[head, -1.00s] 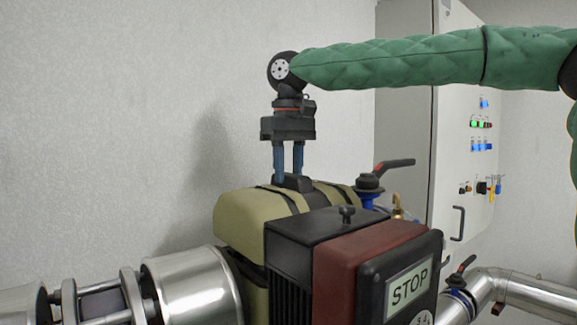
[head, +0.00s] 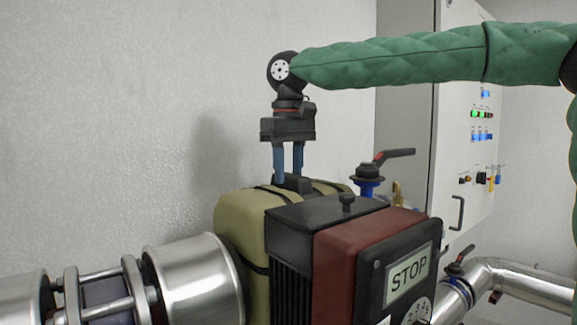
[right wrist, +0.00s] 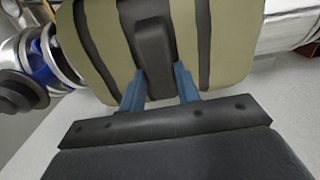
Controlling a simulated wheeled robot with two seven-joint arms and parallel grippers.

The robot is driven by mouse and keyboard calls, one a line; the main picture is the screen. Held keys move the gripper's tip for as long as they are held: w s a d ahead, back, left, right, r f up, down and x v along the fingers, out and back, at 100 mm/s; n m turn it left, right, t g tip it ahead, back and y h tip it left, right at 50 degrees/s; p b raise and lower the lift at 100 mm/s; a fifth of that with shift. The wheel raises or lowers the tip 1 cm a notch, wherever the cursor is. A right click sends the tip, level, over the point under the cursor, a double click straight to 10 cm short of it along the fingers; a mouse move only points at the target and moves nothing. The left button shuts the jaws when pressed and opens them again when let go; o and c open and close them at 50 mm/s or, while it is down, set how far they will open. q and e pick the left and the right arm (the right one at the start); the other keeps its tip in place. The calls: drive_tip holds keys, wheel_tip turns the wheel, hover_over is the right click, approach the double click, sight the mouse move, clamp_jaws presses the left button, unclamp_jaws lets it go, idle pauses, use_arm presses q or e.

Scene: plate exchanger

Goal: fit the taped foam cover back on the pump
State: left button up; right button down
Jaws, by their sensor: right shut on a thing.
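The foam cover (head: 236,217) is olive with black tape bands and a black handle block on top. It sits at the pump (head: 335,245), behind the dark motor housing with the red section and STOP panel. My right gripper (head: 289,182) comes down from above, its blue fingers shut on the cover's handle. The right wrist view shows the fingers on both sides of the black handle (right wrist: 154,45), with the olive cover (right wrist: 105,50) beyond it. The cover's lower edge is hidden behind the motor, so I cannot tell how it seats. My left gripper is not in view.
Silver pipework (head: 195,280) runs to the left of the pump. A control cabinet (head: 450,130) is at the back right. The space above the left pipe is clear.

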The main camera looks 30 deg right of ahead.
drive_tip(key=shift+f, duration=0.55)
unclamp_jaws()
idle(0.5)
drive_tip(key=shift+r, duration=0.15)
idle(0.3)
drive_tip(key=shift+r, duration=3.35)
